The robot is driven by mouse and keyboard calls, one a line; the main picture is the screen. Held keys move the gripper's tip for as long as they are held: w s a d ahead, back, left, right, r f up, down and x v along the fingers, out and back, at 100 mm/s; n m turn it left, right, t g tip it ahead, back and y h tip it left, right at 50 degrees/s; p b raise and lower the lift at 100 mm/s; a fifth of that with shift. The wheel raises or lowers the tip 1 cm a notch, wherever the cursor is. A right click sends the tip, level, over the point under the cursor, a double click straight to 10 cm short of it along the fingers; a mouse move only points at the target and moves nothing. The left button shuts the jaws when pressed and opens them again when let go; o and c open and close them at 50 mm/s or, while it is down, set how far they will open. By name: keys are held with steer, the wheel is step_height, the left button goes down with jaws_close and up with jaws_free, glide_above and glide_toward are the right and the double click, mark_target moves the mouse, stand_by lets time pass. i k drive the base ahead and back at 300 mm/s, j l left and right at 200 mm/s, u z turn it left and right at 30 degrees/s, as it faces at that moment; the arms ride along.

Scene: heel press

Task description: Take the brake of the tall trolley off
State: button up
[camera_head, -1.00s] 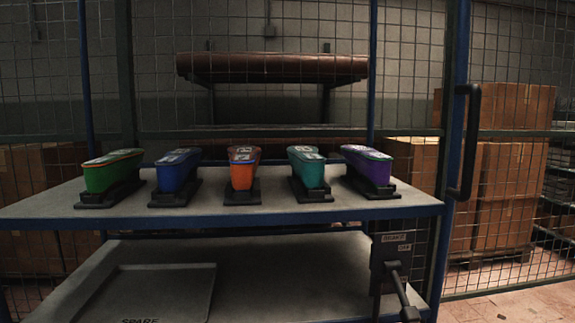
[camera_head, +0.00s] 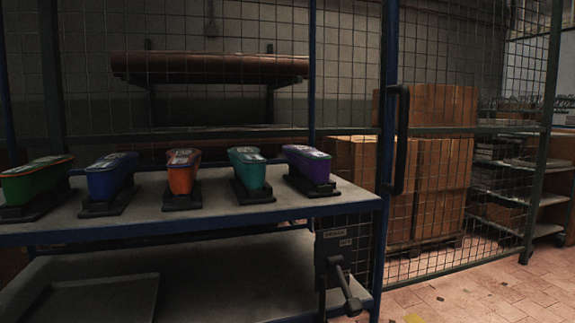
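The tall trolley (camera_head: 383,150) stands in front of me, with blue posts, mesh sides and a grey upper shelf. Its brake lever (camera_head: 344,287) sits low at the right front corner. The lever's arm slants down and to the right from a dark plate (camera_head: 331,250) and ends in a thick dark grip. Small labels are on the plate; the upper one seems to read BRAKE, the lower one is too small to read surely. A black upright handle (camera_head: 399,140) is on the right post. My gripper is not in view.
Several coloured heel-shaped pieces on black bases, such as the purple one (camera_head: 309,165), stand on the upper shelf (camera_head: 240,216). A grey tray (camera_head: 100,300) lies on the lower shelf. Cardboard boxes (camera_head: 440,170) and a rack (camera_head: 510,190) stand behind the mesh. Tiled floor is open at right.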

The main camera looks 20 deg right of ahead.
mark_target(353, 307)
steer(key=l+u, duration=0.1)
steer(key=u, duration=0.3)
steer(key=l+u, duration=0.1)
steer(key=u, duration=0.3)
steer(key=l+u, duration=0.1)
steer(key=u, duration=0.35)
steer(key=l+u, duration=0.15)
steer(key=u, duration=0.25)
steer(key=k+l+u, duration=0.1)
steer(key=l+u, duration=0.15)
steer(key=l, duration=0.25)
steer(key=k+l+u, duration=0.3)
steer(key=l, duration=0.2)
steer(key=k+l+u, duration=0.1)
steer(key=l+u, duration=0.15)
steer(key=l, duration=0.25)
steer(key=k+l+u, duration=0.25)
steer(key=l, duration=0.15)
steer(key=k+l+u, duration=0.3)
steer(key=k+l, duration=0.9)
